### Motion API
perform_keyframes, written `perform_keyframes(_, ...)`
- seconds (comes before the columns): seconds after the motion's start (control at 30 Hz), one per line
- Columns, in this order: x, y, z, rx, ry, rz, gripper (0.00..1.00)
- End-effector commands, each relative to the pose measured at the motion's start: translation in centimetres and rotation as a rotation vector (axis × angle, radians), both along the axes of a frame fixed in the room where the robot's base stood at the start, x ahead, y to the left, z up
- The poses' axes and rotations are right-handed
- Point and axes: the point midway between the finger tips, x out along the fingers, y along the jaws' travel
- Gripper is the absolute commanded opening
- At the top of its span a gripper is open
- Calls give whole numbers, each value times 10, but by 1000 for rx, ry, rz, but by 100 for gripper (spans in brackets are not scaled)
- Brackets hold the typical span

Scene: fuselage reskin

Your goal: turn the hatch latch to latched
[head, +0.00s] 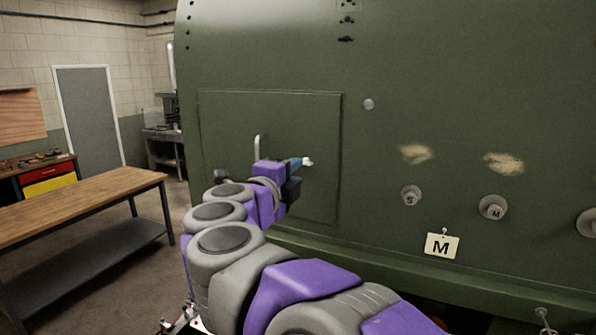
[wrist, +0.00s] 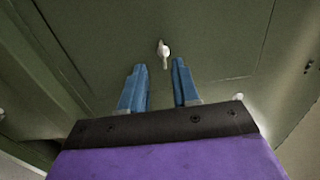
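The hatch (head: 228,120) is a green rectangular panel set in the green fuselage side. The hatch latch (wrist: 164,50) is a small pale knob with a narrow tab, just beyond my fingertips in the wrist view. In the head view a pale bit of the latch (head: 308,161) shows at the end of my fingers. My gripper (wrist: 158,66) has two blue fingers held apart, with a gap between them. The latch lies ahead of this gap, and I see no grip on it. In the head view my gripper (head: 301,162) partly hides the latch.
A pale upright handle (head: 257,147) is on the hatch, left of my gripper.

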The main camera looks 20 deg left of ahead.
Motion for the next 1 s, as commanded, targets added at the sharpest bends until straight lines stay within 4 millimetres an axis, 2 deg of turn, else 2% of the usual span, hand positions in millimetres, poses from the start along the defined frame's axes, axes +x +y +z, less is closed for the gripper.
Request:
perform_keyframes(0.03, -13, 1, 2, 3, -2, 5, 31)
perform_keyframes(0.2, -51, 5, 0, 0, -1, 6, 31)
perform_keyframes(0.5, -109, 9, 0, 1, -1, 2, 31)
perform_keyframes(0.7, -127, 11, -1, 0, 2, 2, 31)
perform_keyframes(1.0, -130, 11, -1, 1, 1, 0, 31)
